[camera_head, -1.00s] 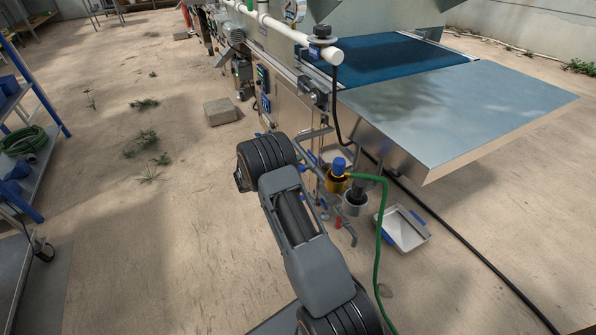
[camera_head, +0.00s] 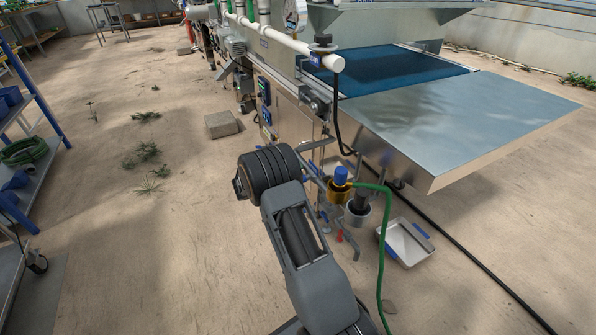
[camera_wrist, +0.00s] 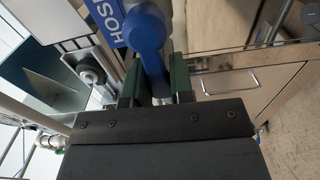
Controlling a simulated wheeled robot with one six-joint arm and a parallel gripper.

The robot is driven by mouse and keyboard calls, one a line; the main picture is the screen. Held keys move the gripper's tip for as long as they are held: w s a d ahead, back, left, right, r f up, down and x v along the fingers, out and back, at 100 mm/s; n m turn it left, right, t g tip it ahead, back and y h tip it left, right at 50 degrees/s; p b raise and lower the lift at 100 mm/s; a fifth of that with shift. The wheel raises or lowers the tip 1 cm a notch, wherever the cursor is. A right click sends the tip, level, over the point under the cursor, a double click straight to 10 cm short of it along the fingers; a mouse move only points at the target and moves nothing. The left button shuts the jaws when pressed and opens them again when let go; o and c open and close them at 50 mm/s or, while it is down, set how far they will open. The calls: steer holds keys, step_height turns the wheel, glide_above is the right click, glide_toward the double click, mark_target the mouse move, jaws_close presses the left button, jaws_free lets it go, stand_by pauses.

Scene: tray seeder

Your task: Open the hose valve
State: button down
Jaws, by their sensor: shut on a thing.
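In the wrist view, the blue hose valve handle (camera_wrist: 149,40) runs down between the two dark green fingers of my gripper (camera_wrist: 156,82). My gripper is shut on this handle. A blue label (camera_wrist: 108,22) with white letters reading "HOS" is beside it. The valve body behind the handle is mostly hidden. In the head view my arm covers the gripper and the handle. A green hose (camera_head: 381,250) runs from a yellow fitting with a blue top (camera_head: 340,182) down to the floor.
The seeder's metal outfeed table (camera_head: 460,120) juts out at the right. A grey tray (camera_head: 408,243) lies on the floor below it, near a black cable (camera_head: 470,268). A concrete block (camera_head: 222,124) and a blue-framed rack (camera_head: 40,95) stand left, with open floor between.

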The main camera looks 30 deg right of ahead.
steer(key=c, duration=1.1)
jaws_free()
steer(key=shift+a, duration=0.3)
steer(key=shift+o, duration=0.6)
steer(key=shift+d, duration=0.25)
steer(key=w+a+p, duration=0.1)
steer(key=a+p, duration=0.2)
steer(key=a, duration=1)
steer(key=shift+w+a, duration=0.35)
